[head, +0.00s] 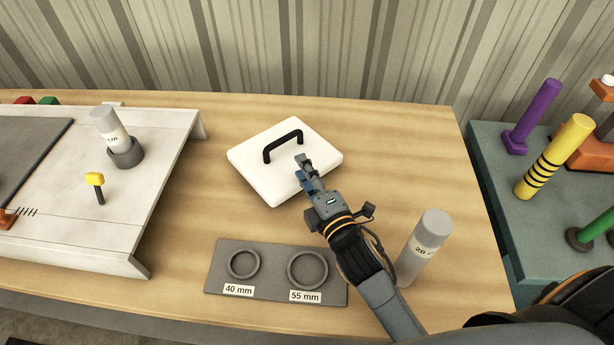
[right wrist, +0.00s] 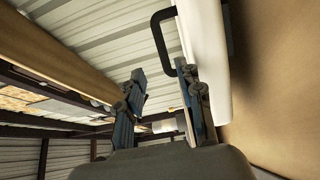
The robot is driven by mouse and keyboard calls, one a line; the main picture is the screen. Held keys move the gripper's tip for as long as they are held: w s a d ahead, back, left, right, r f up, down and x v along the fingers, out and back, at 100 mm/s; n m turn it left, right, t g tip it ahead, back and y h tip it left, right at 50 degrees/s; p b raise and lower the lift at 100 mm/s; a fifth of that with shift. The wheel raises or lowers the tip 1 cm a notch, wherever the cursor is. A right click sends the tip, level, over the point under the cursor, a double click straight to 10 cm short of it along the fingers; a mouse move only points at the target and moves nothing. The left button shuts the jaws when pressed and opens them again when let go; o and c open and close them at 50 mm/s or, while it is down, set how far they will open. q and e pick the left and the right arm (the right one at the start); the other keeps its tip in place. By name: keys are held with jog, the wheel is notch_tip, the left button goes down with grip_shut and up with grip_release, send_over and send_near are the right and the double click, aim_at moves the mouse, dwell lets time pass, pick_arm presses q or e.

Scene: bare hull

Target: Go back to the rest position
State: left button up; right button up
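My right gripper (head: 306,172) is over the right part of a white block (head: 268,188) with a black handle (head: 283,146), on the wooden table. In the right wrist view its two fingers (right wrist: 166,98) stand apart with nothing between them. The white block (right wrist: 205,50) and its black handle (right wrist: 159,40) show there close beside the right-hand finger. The handle is not gripped. I cannot tell whether the finger touches the block. My right arm comes in from the lower right. My left gripper is not in view.
A grey cylinder (head: 424,250) stands right of my forearm, close to it. A grey plate (head: 272,285) with two rings lies left of the forearm. A white raised platform (head: 150,190) holds another cylinder (head: 110,128). A side table (head: 490,180) with coloured posts stands right.

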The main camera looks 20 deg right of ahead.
jog(key=shift+s+d, duration=0.1)
jog(key=shift+s, duration=0.45)
jog(key=shift+r, duration=0.1)
